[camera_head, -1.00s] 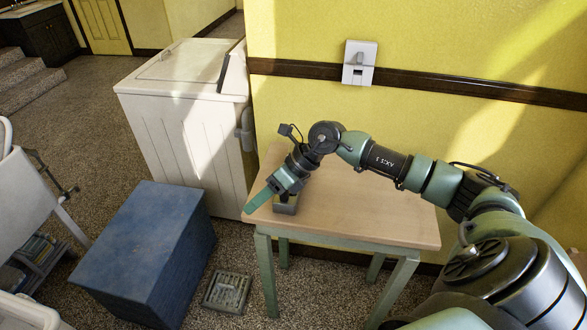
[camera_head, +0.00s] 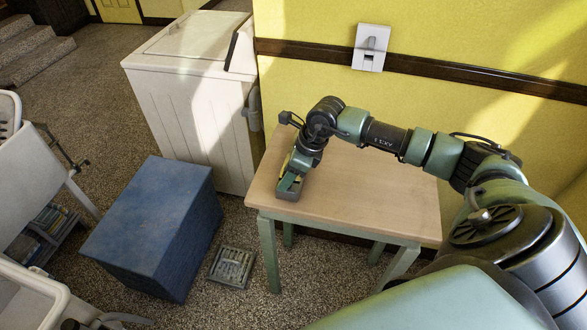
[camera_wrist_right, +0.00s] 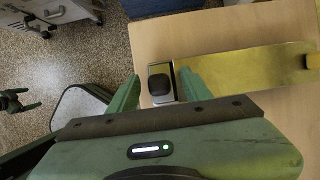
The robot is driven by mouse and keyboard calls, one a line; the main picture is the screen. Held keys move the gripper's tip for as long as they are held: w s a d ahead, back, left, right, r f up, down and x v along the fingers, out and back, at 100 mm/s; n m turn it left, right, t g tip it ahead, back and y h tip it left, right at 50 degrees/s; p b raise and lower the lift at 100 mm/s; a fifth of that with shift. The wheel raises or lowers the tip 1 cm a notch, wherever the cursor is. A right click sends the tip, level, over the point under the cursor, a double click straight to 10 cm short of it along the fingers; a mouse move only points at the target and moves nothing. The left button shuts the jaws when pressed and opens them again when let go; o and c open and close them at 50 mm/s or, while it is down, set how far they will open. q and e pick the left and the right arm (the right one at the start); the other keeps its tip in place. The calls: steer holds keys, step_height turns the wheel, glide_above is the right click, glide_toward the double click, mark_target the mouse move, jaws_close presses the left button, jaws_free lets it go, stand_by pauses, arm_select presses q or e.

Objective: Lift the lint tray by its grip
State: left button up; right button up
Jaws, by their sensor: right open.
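The lint tray lies on the wooden table near its front left corner. My right gripper (camera_wrist_right: 159,76) is open and points down, with one green finger on each side of the grip. I cannot tell whether they touch it.
The table (camera_head: 370,205) is otherwise bare. A blue box (camera_head: 150,215) and a floor grate (camera_head: 232,267) are left of it. A white washer (camera_head: 190,95) stands behind, by the yellow wall with a switch (camera_head: 371,47). White tubs are at far left.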

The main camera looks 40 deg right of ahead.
steer(key=shift+a+f, duration=0.1)
steer(key=shift+f, duration=0.1)
jaws_close()
steer(key=shift+w+r, duration=0.1)
stand_by(1.2)
